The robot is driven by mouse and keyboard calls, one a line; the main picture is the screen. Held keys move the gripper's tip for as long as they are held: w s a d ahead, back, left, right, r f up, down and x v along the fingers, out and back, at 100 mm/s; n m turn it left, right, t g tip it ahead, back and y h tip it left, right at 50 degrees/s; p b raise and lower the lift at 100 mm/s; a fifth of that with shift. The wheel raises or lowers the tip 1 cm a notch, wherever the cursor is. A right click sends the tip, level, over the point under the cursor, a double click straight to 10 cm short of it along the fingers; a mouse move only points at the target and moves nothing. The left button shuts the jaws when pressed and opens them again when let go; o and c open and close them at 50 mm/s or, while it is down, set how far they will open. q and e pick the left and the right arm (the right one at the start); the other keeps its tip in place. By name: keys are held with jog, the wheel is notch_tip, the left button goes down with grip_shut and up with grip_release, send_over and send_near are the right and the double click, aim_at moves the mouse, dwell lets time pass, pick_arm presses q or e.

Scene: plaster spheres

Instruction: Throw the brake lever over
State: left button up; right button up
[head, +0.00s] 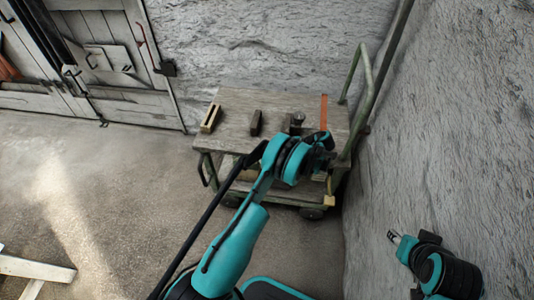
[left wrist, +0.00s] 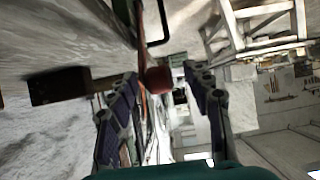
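A red rounded knob (left wrist: 157,78), apparently the end of the brake lever, shows in the left wrist view. A thin reddish bar runs up from it. My left gripper (left wrist: 163,98) is open, with one finger on each side of the knob in that view; I see no contact. In the head view my left gripper (head: 322,163) is over the right front edge of the cart (head: 240,143), largely hidden by its own wrist, and the knob cannot be made out there. My right gripper (head: 394,237) is small at the lower right, away from the cart; its finger state is unclear.
An orange strip (head: 323,112), a pale slotted block (head: 210,118) and a dark block (head: 256,122) are on the cart top. A green rail (head: 366,90) stands at its right end. Rough walls (head: 450,110) close the back and right. Floor at left is mostly free.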

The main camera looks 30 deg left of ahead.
pick_arm(q)
jog(key=v, duration=0.7)
jog(key=shift+d+r, duration=0.15)
jog(key=shift+d, duration=0.05)
dwell(0.4)
